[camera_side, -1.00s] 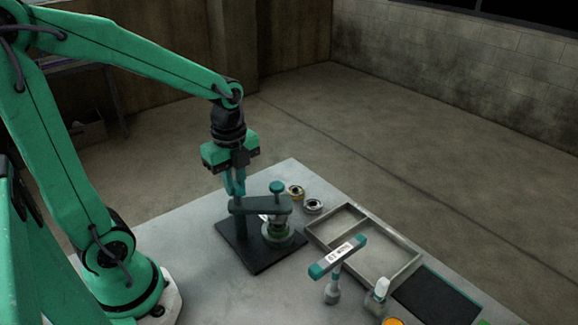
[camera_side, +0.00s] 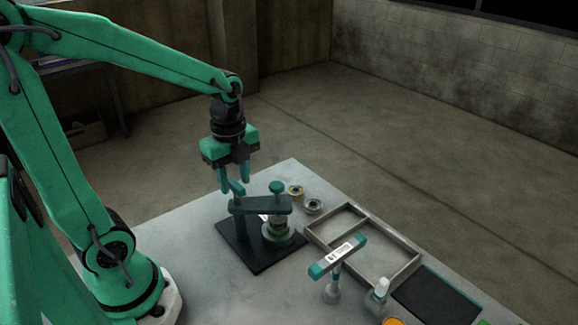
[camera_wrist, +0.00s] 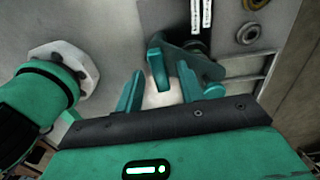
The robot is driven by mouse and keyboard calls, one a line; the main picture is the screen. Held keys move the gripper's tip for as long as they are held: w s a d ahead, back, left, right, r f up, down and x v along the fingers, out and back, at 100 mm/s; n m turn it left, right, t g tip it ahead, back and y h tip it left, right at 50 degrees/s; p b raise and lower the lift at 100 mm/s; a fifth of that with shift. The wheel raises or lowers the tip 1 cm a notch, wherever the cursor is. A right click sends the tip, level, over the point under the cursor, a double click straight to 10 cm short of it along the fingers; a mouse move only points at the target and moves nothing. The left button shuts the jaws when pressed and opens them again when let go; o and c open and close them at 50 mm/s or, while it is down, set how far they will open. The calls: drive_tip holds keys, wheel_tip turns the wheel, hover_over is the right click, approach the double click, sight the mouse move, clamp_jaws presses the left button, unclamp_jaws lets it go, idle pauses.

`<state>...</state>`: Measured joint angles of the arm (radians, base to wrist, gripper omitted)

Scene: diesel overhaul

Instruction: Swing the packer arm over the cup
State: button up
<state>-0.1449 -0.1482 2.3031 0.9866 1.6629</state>
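The packer arm (camera_side: 262,205) is a teal bar with a round-topped knob (camera_side: 277,188), on a dark base plate (camera_side: 262,262). Its knob end stands over the cup (camera_side: 278,238), a small round silver and green piece partly hidden under the bar. My gripper (camera_side: 234,183) is open above the bar's left end, with an upright teal tab (camera_side: 238,190) near its fingers. In the wrist view the open fingers (camera_wrist: 160,85) stand on either side of the tab, which is part of the packer arm (camera_wrist: 190,62). I see nothing held.
Two small round parts (camera_side: 313,206) lie behind the base plate. A divided tray (camera_side: 408,268) is to the right. A teal-topped labelled tool (camera_side: 338,257) and a small bottle (camera_side: 378,294) stand in front of it, with a dark mat (camera_side: 437,296) to their right.

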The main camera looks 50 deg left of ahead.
drive_tip(key=shift+r, duration=2.2)
drive_tip(key=shift+r+m, duration=1)
drive_tip(key=shift+r, duration=0.25)
drive_tip(key=shift+f, duration=0.15)
